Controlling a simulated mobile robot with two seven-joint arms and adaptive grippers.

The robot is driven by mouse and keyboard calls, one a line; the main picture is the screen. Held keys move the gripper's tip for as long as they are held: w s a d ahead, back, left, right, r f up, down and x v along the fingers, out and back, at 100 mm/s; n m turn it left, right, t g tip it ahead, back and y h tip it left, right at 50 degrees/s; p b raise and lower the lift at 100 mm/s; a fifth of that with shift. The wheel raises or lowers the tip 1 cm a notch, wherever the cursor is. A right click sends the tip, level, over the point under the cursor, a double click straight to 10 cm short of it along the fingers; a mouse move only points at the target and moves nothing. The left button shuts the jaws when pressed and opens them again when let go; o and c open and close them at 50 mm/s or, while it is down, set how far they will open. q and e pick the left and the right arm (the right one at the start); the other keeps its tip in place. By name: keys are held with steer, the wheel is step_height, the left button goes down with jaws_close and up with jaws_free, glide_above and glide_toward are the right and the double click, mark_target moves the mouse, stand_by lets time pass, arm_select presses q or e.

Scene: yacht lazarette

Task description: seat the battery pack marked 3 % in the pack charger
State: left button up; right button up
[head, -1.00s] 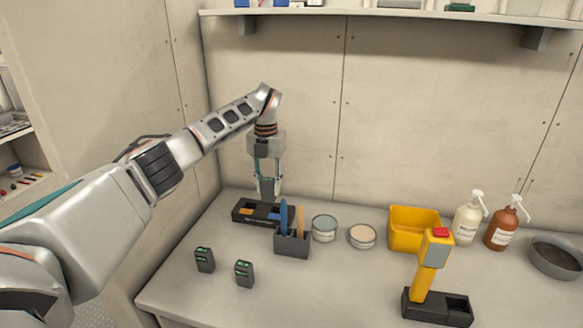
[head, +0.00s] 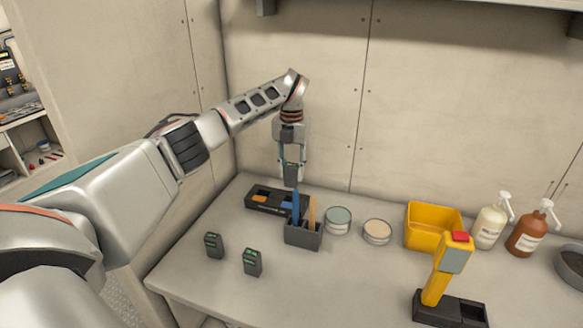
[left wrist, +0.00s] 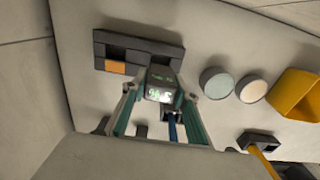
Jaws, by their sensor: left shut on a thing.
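A dark battery pack (head: 291,174) is held upright in my left gripper (head: 291,170), whose fingers are shut on it. The pack shows in the left wrist view (left wrist: 161,84) with a lit display; I cannot read the figure surely. It hangs above the table, near the right end of a low dark block that looks like the pack charger (head: 284,206). In the left wrist view, the charger (left wrist: 101,49) has dark recesses and an orange patch. The pack is apart from it. Two similar packs, one left (head: 214,245) and one right (head: 252,262), stand at the table's front left.
A dark holder (head: 303,238) with blue and orange-tan upright tools stands close to the charger. Two round tins (head: 338,221) (head: 377,232), a yellow bin (head: 428,236), pump bottles (head: 490,229) and a yellow tool (head: 441,276) in a dark base stand rightward. The front middle is clear.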

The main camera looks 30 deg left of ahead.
mark_target(291, 181)
arm_select(q)
steer(key=shift+f+b, duration=0.3)
steer(key=shift+f, duration=1.8)
arm_select(e)
steer(key=shift+w+a+r, duration=0.4)
steer(key=shift+w+a, duration=0.1)
arm_select(q)
steer(key=shift+f, duration=0.1)
arm_select(e)
steer(key=shift+s+f, duration=0.15)
arm_select(q)
steer(key=shift+p, duration=0.45)
arm_select(e)
steer(key=shift+r, duration=0.45)
steer(key=shift+r, duration=0.1)
arm_select(q)
steer(key=shift+f+b, duration=0.45)
steer(key=shift+f, duration=1.65)
arm_select(e)
steer(key=shift+f, duration=0.45)
